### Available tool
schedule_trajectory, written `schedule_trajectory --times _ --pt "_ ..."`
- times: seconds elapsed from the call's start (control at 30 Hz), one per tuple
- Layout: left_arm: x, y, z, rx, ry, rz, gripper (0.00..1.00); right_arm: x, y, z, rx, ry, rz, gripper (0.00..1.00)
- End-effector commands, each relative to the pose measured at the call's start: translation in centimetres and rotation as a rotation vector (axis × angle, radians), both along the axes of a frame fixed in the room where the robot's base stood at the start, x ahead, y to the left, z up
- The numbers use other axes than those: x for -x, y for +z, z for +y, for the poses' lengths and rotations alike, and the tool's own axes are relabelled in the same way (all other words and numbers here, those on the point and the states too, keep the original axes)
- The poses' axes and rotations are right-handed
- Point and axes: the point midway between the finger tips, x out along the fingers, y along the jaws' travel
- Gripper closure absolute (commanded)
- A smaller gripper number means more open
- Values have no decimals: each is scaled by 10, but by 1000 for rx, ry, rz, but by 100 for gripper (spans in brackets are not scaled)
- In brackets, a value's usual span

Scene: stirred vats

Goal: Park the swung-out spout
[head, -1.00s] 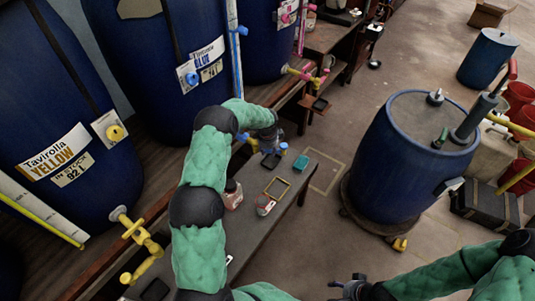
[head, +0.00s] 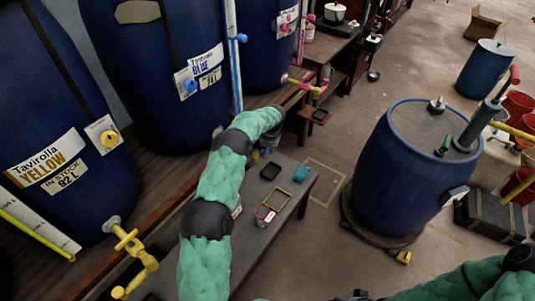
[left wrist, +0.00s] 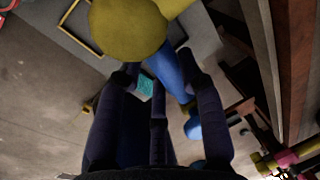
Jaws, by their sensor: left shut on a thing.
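The blue vat (head: 150,75) stands at the back left. In the left wrist view, a blue spout pipe (left wrist: 172,72) runs between the dark fingers of my left gripper (left wrist: 157,78), which is shut on it. A yellow-olive round part (left wrist: 128,28) covers the pipe's upper end. In the head view, my left arm hides most of this spout and the gripper. The yellow vat's yellow tap (head: 135,250) and the magenta spout (head: 313,88) also show. Only a dark bit of my right gripper (head: 352,297) shows at the bottom edge; its fingers are unclear.
A low grey bench (head: 290,212) holds a black tray, a teal block and a yellow frame. A blue drum (head: 375,165) with a pump on top stands to the right. Red buckets (head: 518,105) and a dark case (head: 490,215) are farther right. Floor between bench and drum is clear.

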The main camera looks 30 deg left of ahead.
Motion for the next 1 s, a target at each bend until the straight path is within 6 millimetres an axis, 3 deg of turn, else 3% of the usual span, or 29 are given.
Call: schedule_trajectory --times 0.4,0.93,0.97,1.0 --pt "-2 -4 6 6 181 6 100 0 -4 0 0 0 0 36" --pt "-2 -4 8 6 209 7 100 0 -5 0 0 0 0 36" --pt "-2 -4 8 7 209 6 59 0 -5 0 0 0 0 36" --pt "-2 -4 8 7 209 6 48 0 -5 0 0 0 0 36"
